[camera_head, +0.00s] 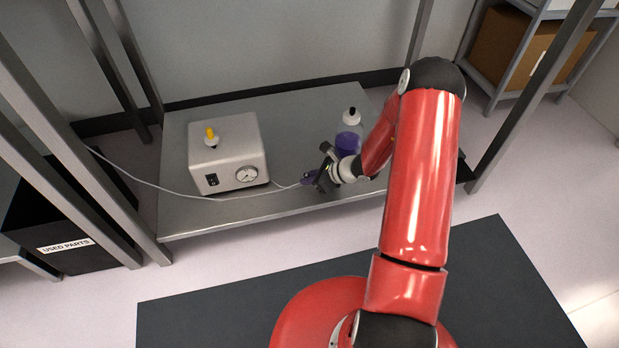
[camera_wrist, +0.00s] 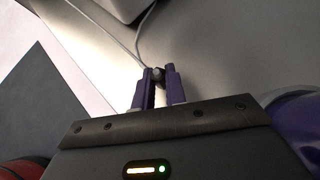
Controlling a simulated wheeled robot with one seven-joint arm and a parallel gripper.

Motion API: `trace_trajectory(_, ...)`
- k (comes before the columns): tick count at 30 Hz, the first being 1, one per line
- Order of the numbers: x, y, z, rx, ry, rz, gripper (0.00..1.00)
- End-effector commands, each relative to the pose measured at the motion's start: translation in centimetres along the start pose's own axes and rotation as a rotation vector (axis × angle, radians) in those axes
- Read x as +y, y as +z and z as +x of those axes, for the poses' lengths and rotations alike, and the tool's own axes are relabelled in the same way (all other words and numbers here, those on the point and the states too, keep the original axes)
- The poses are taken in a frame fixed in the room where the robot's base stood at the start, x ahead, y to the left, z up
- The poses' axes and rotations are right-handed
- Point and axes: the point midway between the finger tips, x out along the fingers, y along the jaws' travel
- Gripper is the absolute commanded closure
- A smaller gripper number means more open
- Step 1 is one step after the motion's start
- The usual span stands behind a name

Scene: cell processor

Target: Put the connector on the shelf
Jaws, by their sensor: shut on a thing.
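My gripper (camera_head: 308,178) is low over the front part of the metal shelf (camera_head: 250,211). In the wrist view, its purple fingers (camera_wrist: 158,85) are shut on a small, dark grey connector (camera_wrist: 158,73) at their tips. A thin pale hose (camera_wrist: 139,42) runs from the connector toward a grey box-shaped pump (camera_head: 220,175) with a gauge and a yellow-topped fitting. The fingers hide most of the connector, and it is too small to make out in the head view. I cannot tell whether it touches the shelf.
A bottle of purple liquid (camera_head: 349,142) stands on the shelf just behind my gripper; it shows at the right of the wrist view (camera_wrist: 294,112). Metal posts rise at the shelf's ends. A black "USED PARTS" bin (camera_head: 85,262) stands at left. The shelf's front middle is clear.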

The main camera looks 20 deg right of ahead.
Motion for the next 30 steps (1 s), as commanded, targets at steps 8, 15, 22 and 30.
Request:
trace_trajectory(8,0.0,-0.1,0.1,0.0,0.0,0.0,0.65)
trace_trajectory(15,0.0,0.0,0.0,0.0,0.0,0.0,0.65)
trace_trajectory(22,-0.1,0.3,-2.8,0.0,-0.003,-0.001,0.65)
trace_trajectory(30,-0.1,0.3,-8.7,0.0,-0.004,0.001,0.65)
